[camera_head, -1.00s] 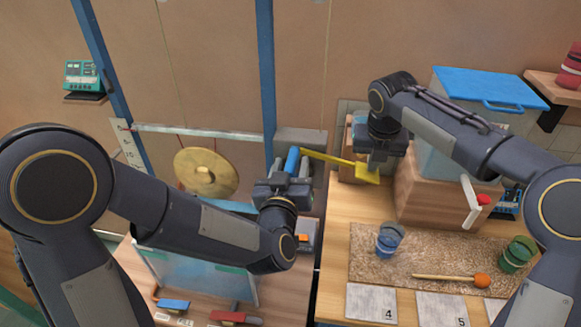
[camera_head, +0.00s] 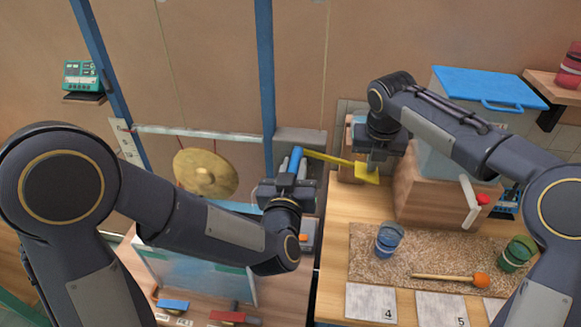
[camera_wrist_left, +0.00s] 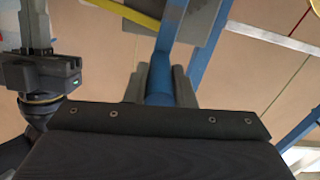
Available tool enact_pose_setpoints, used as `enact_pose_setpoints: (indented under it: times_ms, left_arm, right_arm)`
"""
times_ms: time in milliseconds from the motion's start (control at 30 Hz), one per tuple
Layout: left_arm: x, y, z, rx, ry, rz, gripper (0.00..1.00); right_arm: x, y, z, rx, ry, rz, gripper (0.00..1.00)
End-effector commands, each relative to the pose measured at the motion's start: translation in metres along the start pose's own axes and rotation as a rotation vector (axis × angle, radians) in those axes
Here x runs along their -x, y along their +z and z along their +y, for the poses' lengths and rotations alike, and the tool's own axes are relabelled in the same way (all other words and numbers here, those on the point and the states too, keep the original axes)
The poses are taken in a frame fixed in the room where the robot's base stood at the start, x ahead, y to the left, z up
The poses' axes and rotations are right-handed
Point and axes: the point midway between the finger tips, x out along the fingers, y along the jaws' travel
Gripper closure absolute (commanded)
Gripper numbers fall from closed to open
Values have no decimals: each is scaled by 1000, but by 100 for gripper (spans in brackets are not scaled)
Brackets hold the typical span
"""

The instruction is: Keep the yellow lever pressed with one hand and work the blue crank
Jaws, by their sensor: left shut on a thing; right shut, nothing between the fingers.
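The yellow lever (camera_head: 328,157) runs from the grey block behind my left gripper to a flat yellow paddle (camera_head: 367,173) at its right end. My right gripper (camera_head: 376,160) is shut and empty, its tips at the paddle from above; whether they touch it is hard to tell. The blue crank handle (camera_head: 295,158) stands up between the fingers of my left gripper (camera_head: 293,169), which is shut on it. In the left wrist view the blue handle (camera_wrist_left: 160,82) passes between the grey fingers, and the yellow lever (camera_wrist_left: 125,12) crosses above. The rest of the crank is mostly hidden.
A brass gong (camera_head: 205,174) hangs left of my left gripper. A wooden box (camera_head: 425,200) stands right of the lever. Blue and green cups (camera_head: 388,239) and an orange-headed mallet (camera_head: 452,279) sit on a speckled mat (camera_head: 363,262).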

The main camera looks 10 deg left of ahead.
Motion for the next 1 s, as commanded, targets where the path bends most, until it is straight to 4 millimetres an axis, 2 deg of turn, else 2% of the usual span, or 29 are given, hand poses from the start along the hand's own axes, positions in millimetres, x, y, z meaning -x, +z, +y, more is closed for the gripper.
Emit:
enact_pose_setpoints:
  times_ms: [433, 1000]
  left_arm:
    - [0, 15, 35, -383, 4, 0, 100]
    - [1, 54, 68, -925, 5, -2, 100]
  right_arm:
    - [-1, 0, 0, 1, 0, 2, 100]
    - [-1, 0, 0, 1, 0, 2, 100]
